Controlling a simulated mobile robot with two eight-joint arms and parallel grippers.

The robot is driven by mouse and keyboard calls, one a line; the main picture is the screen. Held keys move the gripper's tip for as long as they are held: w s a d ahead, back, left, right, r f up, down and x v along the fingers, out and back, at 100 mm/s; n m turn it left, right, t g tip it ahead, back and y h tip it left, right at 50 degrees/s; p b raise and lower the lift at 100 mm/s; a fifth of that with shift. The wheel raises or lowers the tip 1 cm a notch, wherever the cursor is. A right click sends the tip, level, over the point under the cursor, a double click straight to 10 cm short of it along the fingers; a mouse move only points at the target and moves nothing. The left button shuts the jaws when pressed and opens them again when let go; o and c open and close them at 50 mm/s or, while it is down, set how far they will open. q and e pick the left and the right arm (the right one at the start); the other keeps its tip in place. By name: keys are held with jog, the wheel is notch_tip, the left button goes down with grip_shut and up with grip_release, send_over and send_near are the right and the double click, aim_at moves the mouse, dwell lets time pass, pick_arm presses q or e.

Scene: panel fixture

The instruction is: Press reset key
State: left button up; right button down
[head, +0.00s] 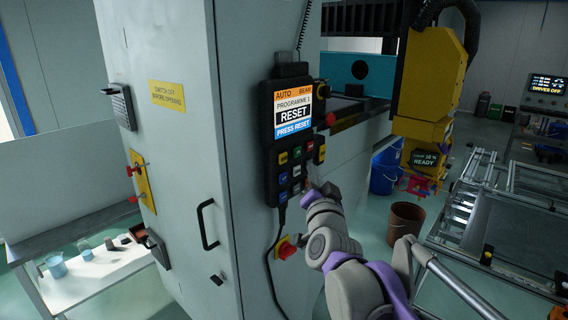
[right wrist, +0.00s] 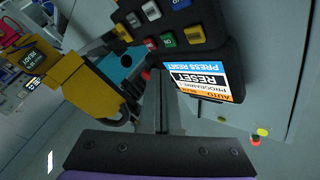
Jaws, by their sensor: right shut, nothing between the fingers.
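A dark control pendant (head: 266,135) hangs on the grey cabinet. Its screen (head: 292,112) reads AUTO, BEAM, PROGRAMME 1, RESET and PRESS RESET. Several coloured keys sit below the screen; their labels are too small to read. My right gripper (head: 311,190) is shut and empty, close to the lower right of the keypad. In the right wrist view its closed fingers (right wrist: 161,78) point toward the pendant, with the keys (right wrist: 167,41) beyond the tips. I cannot tell whether the tips touch anything. My left gripper is out of view.
A red-and-yellow switch (head: 287,248) and a black handle (head: 207,224) are on the cabinet near the pendant's hanging cable. A yellow machine head (head: 430,75) stands to the right. A brown bucket (head: 405,221) and roller tables (head: 500,220) stand behind my right arm.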

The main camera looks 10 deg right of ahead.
aim_at(284, 158)
jog(key=w+a, duration=0.1)
jog(key=w, duration=0.1)
jog(key=w+a, duration=0.2)
jog(key=shift+w+a+b, duration=0.25)
jog(key=shift+b, duration=0.05)
jog(key=shift+w+a, duration=0.1)
dwell(1.9)
jog(key=shift+w+a, duration=0.15)
jog(key=shift+w, duration=0.05)
jog(key=shift+w+a, duration=0.3)
dwell(0.8)
jog(key=shift+s+d, duration=0.55)
jog(key=shift+s, duration=0.1)
